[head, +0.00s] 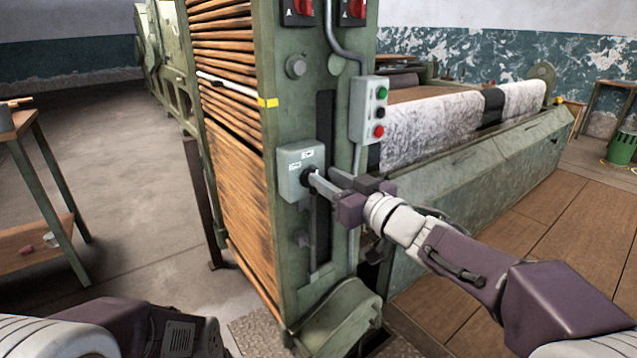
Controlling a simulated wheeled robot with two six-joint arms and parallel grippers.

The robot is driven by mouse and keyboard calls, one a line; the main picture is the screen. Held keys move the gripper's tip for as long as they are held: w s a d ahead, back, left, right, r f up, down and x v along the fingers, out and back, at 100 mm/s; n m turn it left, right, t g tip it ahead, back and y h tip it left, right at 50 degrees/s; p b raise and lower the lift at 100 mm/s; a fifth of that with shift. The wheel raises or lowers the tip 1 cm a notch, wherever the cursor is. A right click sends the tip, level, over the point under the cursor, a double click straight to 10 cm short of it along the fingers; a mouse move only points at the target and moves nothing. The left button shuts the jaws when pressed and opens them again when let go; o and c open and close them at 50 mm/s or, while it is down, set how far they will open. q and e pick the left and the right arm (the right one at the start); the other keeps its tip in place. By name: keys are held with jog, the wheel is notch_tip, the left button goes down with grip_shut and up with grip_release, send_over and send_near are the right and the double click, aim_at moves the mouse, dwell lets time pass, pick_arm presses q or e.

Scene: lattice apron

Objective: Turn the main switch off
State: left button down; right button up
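The main switch is a grey box (294,165) with small white labels, fixed to the front of the green machine column. A pale lever (325,187) sticks out from its dark hub toward the lower right. My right gripper (347,193) is at the outer end of this lever, with dark purple finger parts above and below it. I cannot tell whether the fingers are closed on the lever or only around it. My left arm shows at the bottom left, but its gripper is not in view.
A push-button box (370,110) with green and red buttons hangs just above my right gripper, beside a grey conduit (357,65). Red rotary knobs (303,7) sit at the column's top.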

aim_at(317, 172)
jog(key=x, duration=0.3)
jog(key=shift+w+a+b, duration=0.15)
jog(key=shift+w+b, duration=0.1)
jog(key=shift+b, duration=0.1)
grip_shut()
